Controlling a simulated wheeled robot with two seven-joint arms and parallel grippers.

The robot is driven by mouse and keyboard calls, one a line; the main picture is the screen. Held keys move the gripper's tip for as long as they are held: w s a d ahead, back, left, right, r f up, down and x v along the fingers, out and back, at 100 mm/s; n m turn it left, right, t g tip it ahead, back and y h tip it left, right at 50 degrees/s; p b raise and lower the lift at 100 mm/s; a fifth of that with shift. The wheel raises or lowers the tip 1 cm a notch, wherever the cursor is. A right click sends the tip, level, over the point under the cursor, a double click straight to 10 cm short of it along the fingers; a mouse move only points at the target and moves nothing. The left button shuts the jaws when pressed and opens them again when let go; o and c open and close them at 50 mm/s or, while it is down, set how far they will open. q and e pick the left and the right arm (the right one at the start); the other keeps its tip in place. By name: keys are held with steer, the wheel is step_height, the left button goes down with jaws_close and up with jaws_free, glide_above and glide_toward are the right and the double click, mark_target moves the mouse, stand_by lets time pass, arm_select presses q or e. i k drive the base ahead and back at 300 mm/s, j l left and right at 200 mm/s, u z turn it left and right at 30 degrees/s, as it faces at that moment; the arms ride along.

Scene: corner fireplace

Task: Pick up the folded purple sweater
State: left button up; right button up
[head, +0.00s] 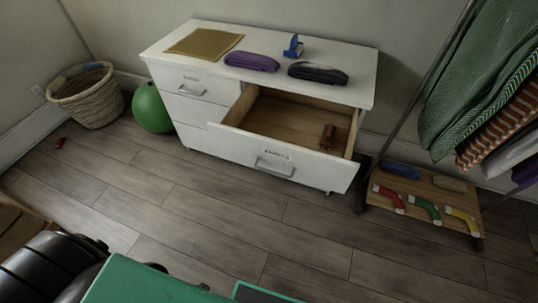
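The folded purple sweater (251,62) lies on the white top of the dresser (205,38), near the middle of its front edge. It is a flat, rounded purple bundle, and nothing touches it from above. A folded dark grey garment (318,73) lies to its right, and a small blue object (293,46) stands just behind and between them. A flat tan folded cloth (204,44) lies to its left. Neither of my grippers shows in the head view.
The dresser's right upper drawer (262,153) is pulled out, with a small brown object (327,136) inside. A green ball (151,108) and wicker basket (88,98) stand left. A clothes rack (419,187) with hanging garments stands right. The floor in front is mostly clear.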

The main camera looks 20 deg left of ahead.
mark_target(239, 58)
steer(key=i+j+z, duration=0.15)
steer(key=j+z, duration=1.05)
steer(key=j, duration=0.15)
steer(key=i+j, duration=0.05)
